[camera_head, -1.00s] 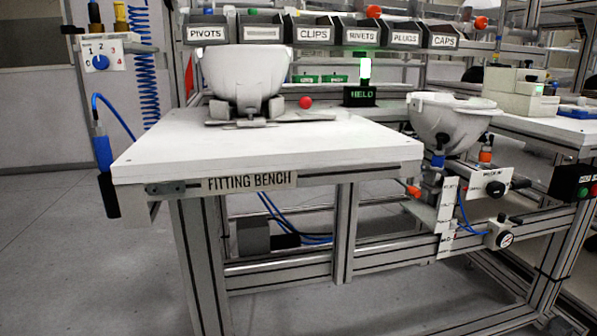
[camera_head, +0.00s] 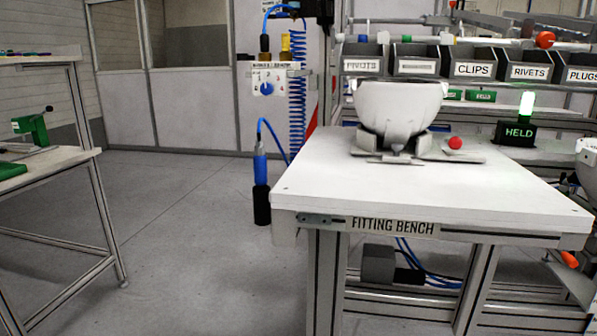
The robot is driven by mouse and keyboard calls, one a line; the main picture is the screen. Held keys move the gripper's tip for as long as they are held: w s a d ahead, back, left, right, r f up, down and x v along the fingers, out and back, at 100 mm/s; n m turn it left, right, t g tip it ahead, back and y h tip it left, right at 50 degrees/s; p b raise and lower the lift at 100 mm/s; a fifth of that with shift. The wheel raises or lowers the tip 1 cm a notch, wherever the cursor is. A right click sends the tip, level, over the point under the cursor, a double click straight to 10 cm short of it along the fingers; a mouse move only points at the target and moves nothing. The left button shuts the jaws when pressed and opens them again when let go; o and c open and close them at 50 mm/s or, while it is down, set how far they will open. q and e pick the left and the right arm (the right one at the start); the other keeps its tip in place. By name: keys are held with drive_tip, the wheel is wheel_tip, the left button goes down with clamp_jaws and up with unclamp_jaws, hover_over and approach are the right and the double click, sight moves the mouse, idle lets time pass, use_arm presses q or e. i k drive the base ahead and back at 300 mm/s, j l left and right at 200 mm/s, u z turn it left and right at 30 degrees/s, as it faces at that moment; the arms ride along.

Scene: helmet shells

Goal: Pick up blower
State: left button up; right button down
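The blower (camera_head: 261,172) looks to be the blue tool with a black lower end. It hangs upright at the left side of the fitting bench, its lower end below the level of the bench top. A blue hose (camera_head: 272,126) rises from it and joins a coiled blue hose (camera_head: 297,105) beside a numbered control box (camera_head: 268,83). Neither of my grippers shows in the head view.
The fitting bench (camera_head: 420,205) carries a white helmet shell (camera_head: 398,108) on a grey fixture with a red ball (camera_head: 455,142). Parts bins (camera_head: 473,67) stand behind it. Another workbench (camera_head: 60,156) is at the left. The floor (camera_head: 180,215) between the benches is clear.

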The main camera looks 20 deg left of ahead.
sight(259, 158)
drive_tip(key=i+j+z, duration=0.15)
drive_tip(key=j, duration=0.2)
drive_tip(key=i+j+z, duration=0.15)
drive_tip(key=j, duration=0.2)
drive_tip(key=j+z, duration=0.15)
drive_tip(key=j, duration=0.2)
drive_tip(key=i+j+z, duration=0.15)
drive_tip(key=j, duration=0.2)
